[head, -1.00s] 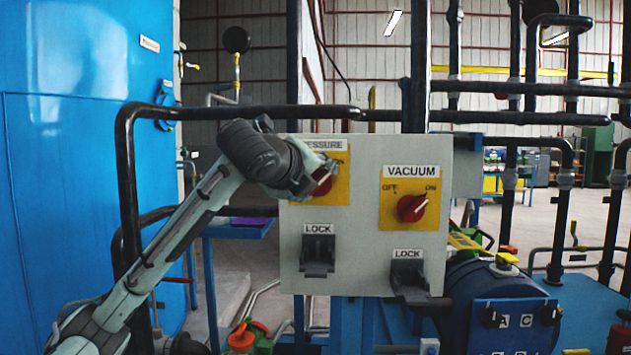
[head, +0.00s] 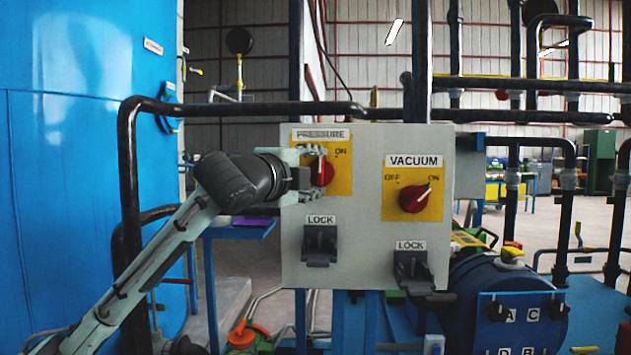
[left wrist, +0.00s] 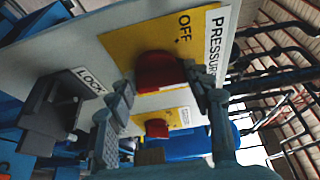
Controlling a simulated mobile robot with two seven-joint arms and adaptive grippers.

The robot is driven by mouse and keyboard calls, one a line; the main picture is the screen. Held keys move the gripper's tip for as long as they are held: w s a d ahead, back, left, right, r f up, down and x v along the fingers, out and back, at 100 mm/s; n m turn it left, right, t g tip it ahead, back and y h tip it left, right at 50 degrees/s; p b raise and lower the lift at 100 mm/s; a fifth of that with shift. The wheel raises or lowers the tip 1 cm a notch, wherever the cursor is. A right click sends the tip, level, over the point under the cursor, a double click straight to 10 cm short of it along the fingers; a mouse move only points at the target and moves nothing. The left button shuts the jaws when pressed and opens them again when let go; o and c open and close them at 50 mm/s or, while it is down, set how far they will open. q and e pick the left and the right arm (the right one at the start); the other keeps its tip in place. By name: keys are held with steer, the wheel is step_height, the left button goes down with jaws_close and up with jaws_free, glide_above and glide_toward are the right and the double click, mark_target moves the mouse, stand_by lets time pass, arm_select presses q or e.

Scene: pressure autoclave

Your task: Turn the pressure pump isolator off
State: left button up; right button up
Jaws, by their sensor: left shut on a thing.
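The pressure isolator is a red rotary knob (head: 322,173) on a yellow plate under the PRESSURE label, at the upper left of a grey panel (head: 368,255). My left gripper (head: 313,172) comes in from the left and is shut on this knob. The knob's white pointer stands about upright, left of the ON mark; the arm side hides the OFF mark in the head view. In the left wrist view the red knob (left wrist: 158,72) sits between the two fingers (left wrist: 160,85), with OFF readable beside it. My right gripper is not in view.
The red VACUUM knob (head: 413,198) to the right points toward ON. Dark lock brackets (head: 320,246) and (head: 413,272) sit below the knobs. A black pipe rail (head: 240,110) passes behind the panel's left side. A blue vessel (head: 85,180) stands at the left.

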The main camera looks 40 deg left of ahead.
arm_select(q)
steer(key=n+b, duration=0.1)
steer(key=n, duration=0.1)
steer(key=n+t, duration=0.1)
steer(key=n+t+y+b, duration=0.1)
steer(key=n, duration=0.1)
steer(key=shift+f+n+b, duration=0.25)
steer(key=shift+n+b, duration=0.05)
steer(key=shift+b, duration=0.05)
steer(key=shift+n+t+y+b, duration=0.3)
steer(key=shift+n+y+b, duration=0.4)
steer(key=shift+n, duration=1.4)
steer(key=shift+a+n+y, duration=0.1)
steer(key=shift+n+y, duration=0.2)
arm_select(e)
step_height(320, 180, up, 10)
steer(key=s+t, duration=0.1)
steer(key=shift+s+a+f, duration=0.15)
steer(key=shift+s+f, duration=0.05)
arm_select(q)
steer(key=o, duration=0.9)
steer(key=shift+o, duration=1.1)
steer(key=shift+f, duration=0.1)
steer(key=v, duration=0.7)
steer(key=shift+s, duration=0.25)
